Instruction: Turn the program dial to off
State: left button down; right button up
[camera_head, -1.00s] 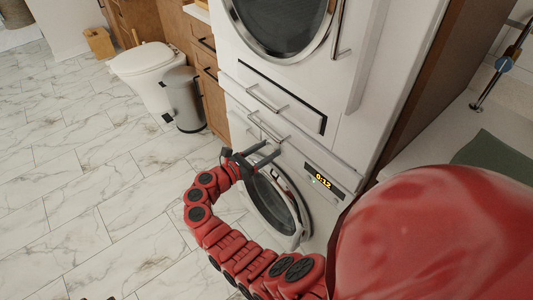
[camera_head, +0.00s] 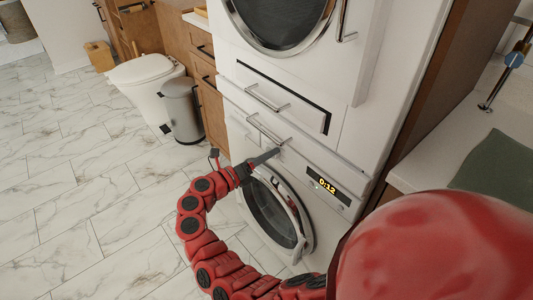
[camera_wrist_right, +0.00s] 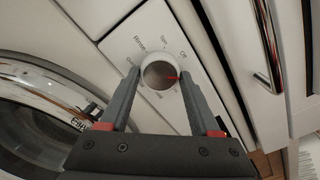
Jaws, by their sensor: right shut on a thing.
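The program dial (camera_wrist_right: 160,74) is a round silver knob on the white control panel of the washing machine (camera_head: 309,218). Its red pointer mark points to the right in the right wrist view, below the "Off" label (camera_wrist_right: 183,54), towards the right finger. Printed words ring the dial; some are hidden by the fingers. My right gripper (camera_wrist_right: 155,92) has one finger on each side of the dial and is shut on it. In the head view my right gripper (camera_head: 267,156) is at the panel and hides the dial. My left gripper is not in view.
The round glass door (camera_head: 272,212) is below the panel, and a lit display (camera_head: 328,186) reads 0:12. Bar handles (camera_head: 266,130) project above my gripper. A bin (camera_head: 183,112) and a toilet (camera_head: 142,85) stand left; the marble floor (camera_head: 80,190) is open.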

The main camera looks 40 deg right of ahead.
jog(key=shift+r+n+p, duration=0.1)
jog(key=shift+n+p, duration=2.15)
jog(key=shift+n, duration=1.65)
jog(key=o, duration=1.4)
jog(key=shift+c, duration=0.2)
